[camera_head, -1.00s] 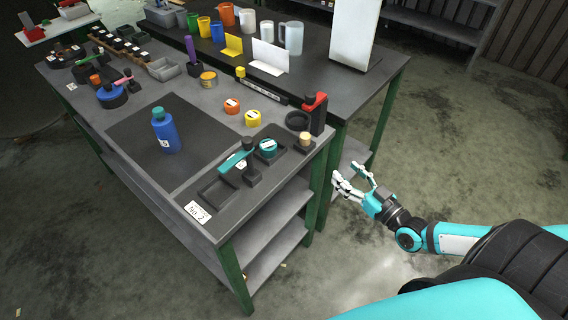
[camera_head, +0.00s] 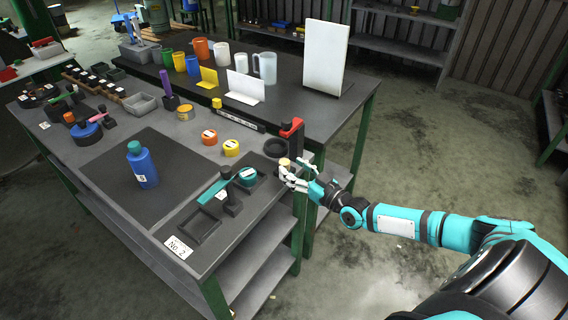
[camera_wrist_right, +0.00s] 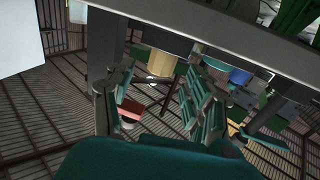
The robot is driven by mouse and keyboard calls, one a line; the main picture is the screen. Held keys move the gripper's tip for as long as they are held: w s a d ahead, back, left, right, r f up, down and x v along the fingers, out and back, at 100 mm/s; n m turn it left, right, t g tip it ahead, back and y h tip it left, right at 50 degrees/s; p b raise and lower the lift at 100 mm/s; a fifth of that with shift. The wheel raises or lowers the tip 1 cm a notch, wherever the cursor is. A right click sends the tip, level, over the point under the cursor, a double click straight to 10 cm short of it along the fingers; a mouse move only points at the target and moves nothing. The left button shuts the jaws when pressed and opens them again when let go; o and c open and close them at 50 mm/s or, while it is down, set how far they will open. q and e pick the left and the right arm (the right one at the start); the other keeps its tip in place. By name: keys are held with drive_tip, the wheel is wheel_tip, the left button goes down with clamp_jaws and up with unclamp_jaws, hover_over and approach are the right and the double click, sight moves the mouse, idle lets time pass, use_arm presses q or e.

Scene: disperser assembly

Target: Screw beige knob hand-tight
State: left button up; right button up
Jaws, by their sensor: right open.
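The small beige knob (camera_head: 284,162) is at the right end of the front bench, near its edge. In the right wrist view a beige cylinder (camera_wrist_right: 161,63) that looks like the knob appears between my two sets of fingers, toward their tips. My right gripper (camera_head: 297,172) is open, with its white fingers beside the knob in the head view. Contact between the fingers and the knob cannot be made out. The fingers partly hide the spot around the knob. My left gripper is not in view.
A red-and-black upright part (camera_head: 292,137) and a black ring (camera_head: 276,147) stand close behind the knob. A blue bottle (camera_head: 146,170) stands on a dark mat.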

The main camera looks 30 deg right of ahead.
sight(289, 165)
drive_tip(key=w, duration=0.3)
drive_tip(key=shift+w+a, duration=0.3)
drive_tip(key=shift+a, duration=0.1)
drive_tip(key=shift+w, duration=0.4)
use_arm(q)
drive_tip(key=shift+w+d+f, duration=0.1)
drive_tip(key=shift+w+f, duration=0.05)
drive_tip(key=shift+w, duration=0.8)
